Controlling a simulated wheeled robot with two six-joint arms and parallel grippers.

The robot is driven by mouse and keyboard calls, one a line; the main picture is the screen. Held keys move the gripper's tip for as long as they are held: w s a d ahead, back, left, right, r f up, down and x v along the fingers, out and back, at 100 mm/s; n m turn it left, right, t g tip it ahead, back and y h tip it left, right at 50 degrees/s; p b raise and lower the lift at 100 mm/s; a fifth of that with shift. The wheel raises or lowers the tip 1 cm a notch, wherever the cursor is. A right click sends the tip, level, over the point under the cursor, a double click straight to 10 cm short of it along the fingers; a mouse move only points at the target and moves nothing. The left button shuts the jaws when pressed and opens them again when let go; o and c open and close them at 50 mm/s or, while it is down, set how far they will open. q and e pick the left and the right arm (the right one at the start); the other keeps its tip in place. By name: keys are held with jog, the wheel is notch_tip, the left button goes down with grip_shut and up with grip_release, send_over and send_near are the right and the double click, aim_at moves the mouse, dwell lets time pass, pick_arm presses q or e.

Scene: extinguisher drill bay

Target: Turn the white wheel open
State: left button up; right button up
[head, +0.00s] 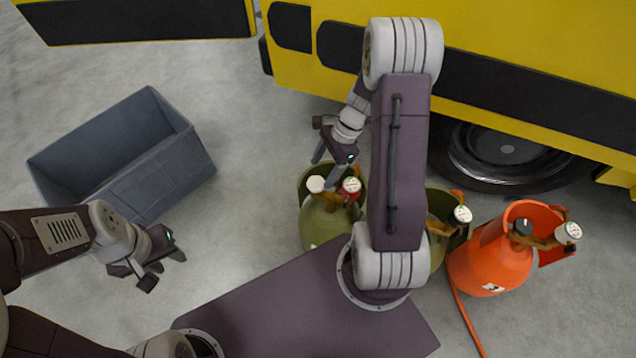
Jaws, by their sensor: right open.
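The white wheel (316,184) sits on top of the left olive-green extinguisher (325,222), beside a gauge with a red part (350,187). My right gripper (325,171) is open and empty, with its fingers pointing down at the wheel's upper right. One fingertip looks very close to the wheel; I cannot tell whether they touch. My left gripper (163,272) is at the lower left, with its fingers apart and nothing between them, far from the wheel.
A second olive-green extinguisher (438,240) is partly hidden behind my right arm. An orange extinguisher (485,262) with a black wheel (523,227) and a hose stands to its right. A grey open bin (165,175) is at left. A yellow vehicle (300,75) stands behind.

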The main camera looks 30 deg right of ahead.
aim_at(316, 182)
jog(key=b+x, duration=0.2)
jog(key=x, duration=0.2)
jog(key=shift+a+f, duration=0.1)
jog(key=shift+f, duration=0.3)
pick_arm(q)
notch_tip(316, 182, down, 3)
jog(key=shift+f, duration=0.1)
